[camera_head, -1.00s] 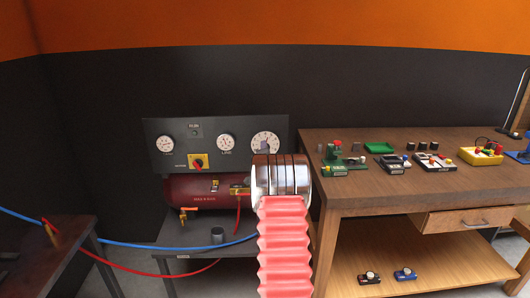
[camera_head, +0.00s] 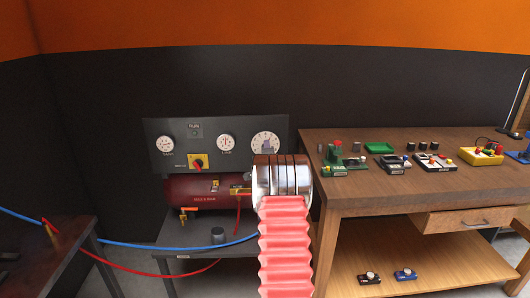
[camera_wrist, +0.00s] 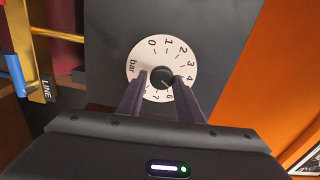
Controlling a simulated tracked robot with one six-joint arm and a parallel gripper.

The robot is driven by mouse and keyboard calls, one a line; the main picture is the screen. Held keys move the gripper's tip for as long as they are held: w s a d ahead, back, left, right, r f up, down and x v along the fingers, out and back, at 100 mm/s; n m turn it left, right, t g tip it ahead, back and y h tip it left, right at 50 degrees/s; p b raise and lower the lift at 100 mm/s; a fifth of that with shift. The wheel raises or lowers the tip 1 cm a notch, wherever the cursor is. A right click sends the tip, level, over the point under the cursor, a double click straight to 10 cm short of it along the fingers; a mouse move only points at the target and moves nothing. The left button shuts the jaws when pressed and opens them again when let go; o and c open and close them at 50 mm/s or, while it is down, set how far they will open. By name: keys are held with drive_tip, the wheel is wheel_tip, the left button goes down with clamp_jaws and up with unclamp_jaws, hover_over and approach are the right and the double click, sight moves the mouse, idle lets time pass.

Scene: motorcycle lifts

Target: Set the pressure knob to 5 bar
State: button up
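The pressure knob (camera_wrist: 162,77) is a small dark round knob at the centre of a white dial (camera_wrist: 135,62) marked in bar in the wrist view. Figures 0 to 4 show along the dial's top and right, with 6 and 7 below the knob; the 5 is hidden by a finger. I cannot read the pointer setting. My gripper (camera_wrist: 161,79) has one dark finger on each side of the knob; I cannot tell whether they touch it. In the head view the gripper (camera_head: 266,146) is in front of the same dial (camera_head: 265,135), upper right on the panel.
The dark panel (camera_head: 240,170) also carries two gauges (camera_head: 165,144) (camera_head: 226,143) and a red switch on a yellow plate (camera_head: 198,161). A red tank (camera_head: 190,191) sits below. A wooden workbench (camera_head: 350,190) with small devices stands close to the right of my arm.

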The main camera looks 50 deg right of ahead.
drive_tip(key=o, duration=0.3)
drive_tip(key=shift+w+a, duration=0.15)
drive_tip(key=v, duration=1.3)
drive_tip(key=shift+s+a, duration=0.3)
drive_tip(key=shift+f, duration=0.1)
idle(0.4)
